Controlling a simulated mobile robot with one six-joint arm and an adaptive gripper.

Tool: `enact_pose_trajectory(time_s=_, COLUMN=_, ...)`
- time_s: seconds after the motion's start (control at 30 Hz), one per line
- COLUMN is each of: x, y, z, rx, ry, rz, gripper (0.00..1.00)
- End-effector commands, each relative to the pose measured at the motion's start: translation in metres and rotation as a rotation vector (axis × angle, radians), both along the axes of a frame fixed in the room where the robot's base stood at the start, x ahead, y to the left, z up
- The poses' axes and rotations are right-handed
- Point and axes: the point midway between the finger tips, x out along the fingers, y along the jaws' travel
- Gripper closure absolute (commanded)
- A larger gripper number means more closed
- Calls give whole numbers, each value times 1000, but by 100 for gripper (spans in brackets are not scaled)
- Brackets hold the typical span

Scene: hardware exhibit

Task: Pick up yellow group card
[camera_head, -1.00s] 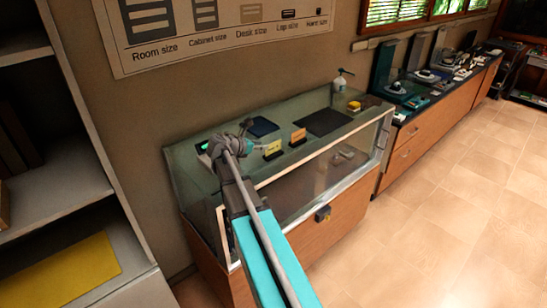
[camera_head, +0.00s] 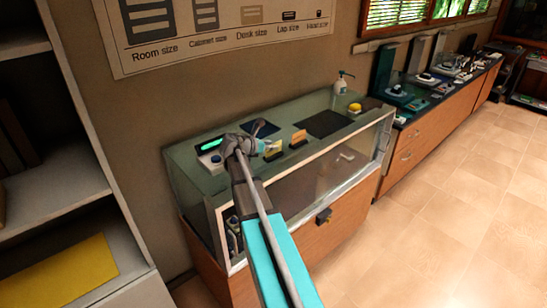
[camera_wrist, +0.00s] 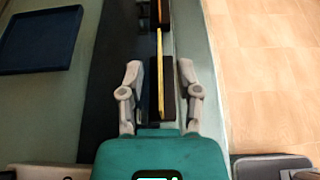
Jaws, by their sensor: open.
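The yellow group card (camera_head: 274,147) stands upright in a small dark holder on the glass display case, just right of my gripper (camera_head: 262,147) in the head view. In the wrist view the yellow card (camera_wrist: 160,72) shows edge-on as a thin upright strip. My gripper (camera_wrist: 160,90) is open there, with one finger on each side of the card's near part and a gap on both sides. An orange card (camera_head: 299,136) in its own dark holder stands just beyond the yellow one.
The glass case (camera_head: 345,130) also bears a dark mat (camera_head: 324,123), a pump bottle (camera_head: 340,84), a device with a green display (camera_head: 209,147) and a dark blue tray (camera_wrist: 40,39). A shelf stands at the left. The tiled floor (camera_head: 450,210) at the right is clear.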

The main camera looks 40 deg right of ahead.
Motion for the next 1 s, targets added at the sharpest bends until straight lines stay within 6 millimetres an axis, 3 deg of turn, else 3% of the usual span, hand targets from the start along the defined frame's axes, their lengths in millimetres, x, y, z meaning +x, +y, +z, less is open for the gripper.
enact_pose_trajectory(time_s=0.2, x=1, y=-18, z=-9, rx=0, ry=0, rz=0, gripper=56)
enact_pose_trajectory(time_s=0.8, x=1, y=-19, z=-8, rx=0, ry=0, rz=0, gripper=56)
enact_pose_trajectory(time_s=1.0, x=1, y=-19, z=-8, rx=0, ry=0, rz=0, gripper=93)
